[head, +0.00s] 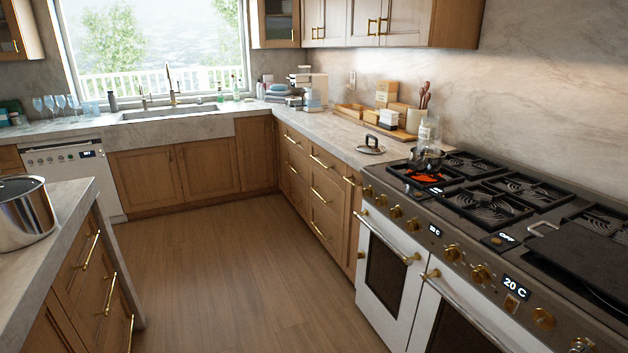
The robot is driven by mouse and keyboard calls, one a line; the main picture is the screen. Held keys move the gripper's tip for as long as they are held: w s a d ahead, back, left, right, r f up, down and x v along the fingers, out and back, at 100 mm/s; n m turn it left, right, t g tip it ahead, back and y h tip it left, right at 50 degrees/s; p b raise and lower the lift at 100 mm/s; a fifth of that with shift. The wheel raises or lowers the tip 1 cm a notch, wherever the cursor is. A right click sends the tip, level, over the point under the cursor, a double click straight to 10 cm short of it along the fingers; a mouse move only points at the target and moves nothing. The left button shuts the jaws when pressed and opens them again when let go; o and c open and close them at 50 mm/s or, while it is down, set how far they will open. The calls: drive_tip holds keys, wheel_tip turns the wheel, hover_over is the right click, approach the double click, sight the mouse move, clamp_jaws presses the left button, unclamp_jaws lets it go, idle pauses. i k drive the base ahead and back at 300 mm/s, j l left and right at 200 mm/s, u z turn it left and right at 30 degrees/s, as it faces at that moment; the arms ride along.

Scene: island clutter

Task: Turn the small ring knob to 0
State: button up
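The range (440,220) stands at the right, with a row of brass knobs along its front panel. Single knobs show at the far end (367,191), further along the row (395,211) and near the middle (452,253). I cannot tell which one is the small ring knob, and their markings are too small to read. The far front burner (425,178) glows orange-red. A dark pot (428,160) sits at the back of that glow. My gripper is not in view.
A display (514,288) reads 20 C and another (505,238) reads OFF. A black griddle (585,254) covers the near burners. A glass lid (371,146) lies on the counter. A steel pot (25,212) stands on the island at left. The wooden floor (220,270) between is clear.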

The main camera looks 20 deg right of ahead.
sight(366, 192)
drive_tip(key=i, duration=1)
drive_tip(key=i+u, duration=0.1)
drive_tip(key=i, duration=0.9)
drive_tip(key=i+l, duration=0.2)
drive_tip(key=i, duration=0.8)
